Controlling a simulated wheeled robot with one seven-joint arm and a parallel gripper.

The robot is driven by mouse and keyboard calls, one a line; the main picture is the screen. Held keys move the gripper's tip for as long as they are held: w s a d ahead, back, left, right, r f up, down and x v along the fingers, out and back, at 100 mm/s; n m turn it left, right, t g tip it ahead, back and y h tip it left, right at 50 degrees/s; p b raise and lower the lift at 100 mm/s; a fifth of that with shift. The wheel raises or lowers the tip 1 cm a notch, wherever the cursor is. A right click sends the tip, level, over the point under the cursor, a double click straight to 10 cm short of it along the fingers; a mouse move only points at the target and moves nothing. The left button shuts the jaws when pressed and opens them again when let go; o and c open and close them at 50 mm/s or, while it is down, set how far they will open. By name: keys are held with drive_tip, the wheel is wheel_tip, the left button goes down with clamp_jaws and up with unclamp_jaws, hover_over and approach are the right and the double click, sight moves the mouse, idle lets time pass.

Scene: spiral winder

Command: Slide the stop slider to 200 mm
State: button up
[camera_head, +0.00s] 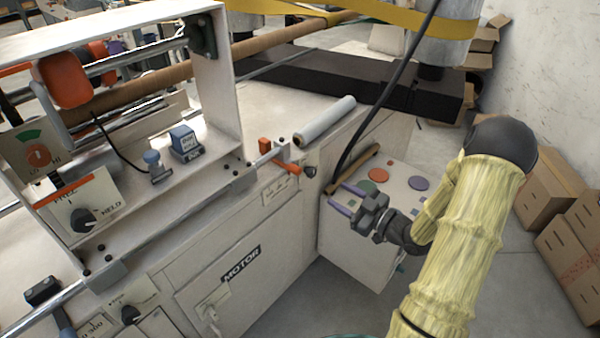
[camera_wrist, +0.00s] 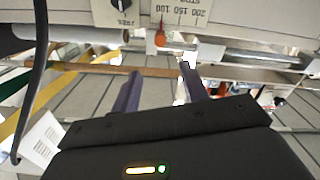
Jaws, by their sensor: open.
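The stop slider (camera_head: 284,166) is an orange piece on the metal rail along the front edge of the white machine in the head view. An orange part that looks like it also shows in the wrist view (camera_wrist: 160,38), close to a printed scale (camera_wrist: 182,12) with STOP and the numbers 100, 150 and 200. I cannot read its exact setting. My gripper (camera_head: 344,198) is open and empty, to the right of the slider and apart from it. In the wrist view its two purple fingers (camera_wrist: 160,76) point toward the rail, with the orange part beyond them.
A pale roll (camera_head: 325,122) lies on the machine top behind the slider. A dark knob (camera_head: 310,171) sits just right of it. A black cable (camera_head: 385,92) hangs behind my gripper. A white cabinet with coloured discs (camera_head: 420,183) stands below my gripper. Cardboard boxes (camera_head: 550,195) are at the right.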

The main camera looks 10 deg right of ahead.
sight(299, 172)
drive_tip(key=x, duration=1.5)
drive_tip(key=shift+f, duration=0.1)
clamp_jaws()
